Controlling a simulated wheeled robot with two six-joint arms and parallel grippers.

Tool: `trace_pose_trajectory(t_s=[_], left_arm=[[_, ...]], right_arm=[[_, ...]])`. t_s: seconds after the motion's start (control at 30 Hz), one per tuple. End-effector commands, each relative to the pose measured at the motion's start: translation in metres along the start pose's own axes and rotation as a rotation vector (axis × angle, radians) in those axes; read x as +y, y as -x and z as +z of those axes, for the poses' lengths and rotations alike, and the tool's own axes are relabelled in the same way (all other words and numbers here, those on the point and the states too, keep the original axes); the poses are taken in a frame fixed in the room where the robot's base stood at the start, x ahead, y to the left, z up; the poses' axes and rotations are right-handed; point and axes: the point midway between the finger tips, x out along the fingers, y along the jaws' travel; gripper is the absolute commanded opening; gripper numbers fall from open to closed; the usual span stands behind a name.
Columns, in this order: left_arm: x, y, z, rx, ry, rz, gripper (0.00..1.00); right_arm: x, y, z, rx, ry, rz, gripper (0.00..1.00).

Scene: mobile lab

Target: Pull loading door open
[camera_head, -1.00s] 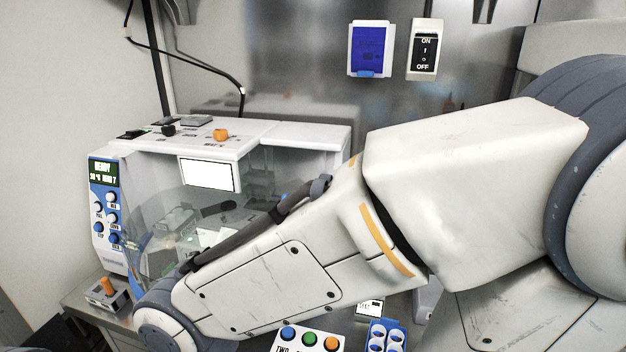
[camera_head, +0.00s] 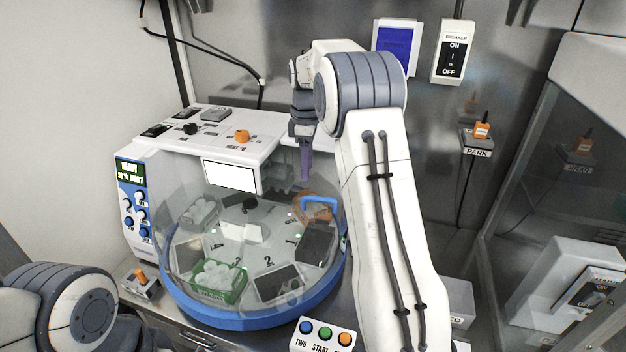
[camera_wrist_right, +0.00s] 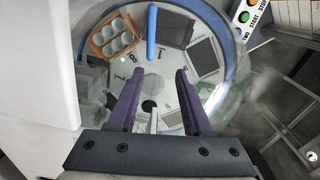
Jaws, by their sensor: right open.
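The loading door is a clear curved cover (camera_head: 190,265) on the front of the white machine, and a round blue-rimmed platter shows through it. Its blue bar handle (camera_head: 318,203) is at the right side of the cover; it also shows in the right wrist view (camera_wrist_right: 152,35). My right gripper (camera_head: 306,176) points down above and slightly left of the handle. In the right wrist view its purple fingers (camera_wrist_right: 160,72) are apart with nothing between them, and the handle lies beyond their tips. My left gripper is out of view; only part of that arm shows at lower left.
Numbered platter places hold racks, including a green one (camera_head: 222,285), and dark plates. A control panel (camera_head: 133,208) is at left. A button box (camera_head: 322,338) stands in front. A glass-fronted cabinet (camera_head: 560,150) is at right. My right arm hides part of the bench.

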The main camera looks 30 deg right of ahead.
Motion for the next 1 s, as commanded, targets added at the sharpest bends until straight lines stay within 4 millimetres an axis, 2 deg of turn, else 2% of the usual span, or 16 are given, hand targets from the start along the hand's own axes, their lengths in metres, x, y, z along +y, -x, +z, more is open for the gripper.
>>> trace_pose_trajectory(t_s=[0.03,0.1,0.23,0.7,1.0], left_arm=[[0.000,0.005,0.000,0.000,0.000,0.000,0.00],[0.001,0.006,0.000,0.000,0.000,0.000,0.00],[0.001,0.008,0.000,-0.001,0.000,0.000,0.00],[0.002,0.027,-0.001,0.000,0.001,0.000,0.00],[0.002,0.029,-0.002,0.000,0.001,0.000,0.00]], right_arm=[[0.011,0.002,0.010,-0.003,0.002,-0.001,0.50],[0.018,0.000,0.017,-0.005,0.011,-0.001,0.50],[0.020,-0.011,0.019,-0.006,0.016,-0.002,0.50],[0.019,-0.090,0.018,-0.006,0.017,-0.002,0.50],[0.019,-0.104,0.018,-0.004,0.016,0.002,0.50]])
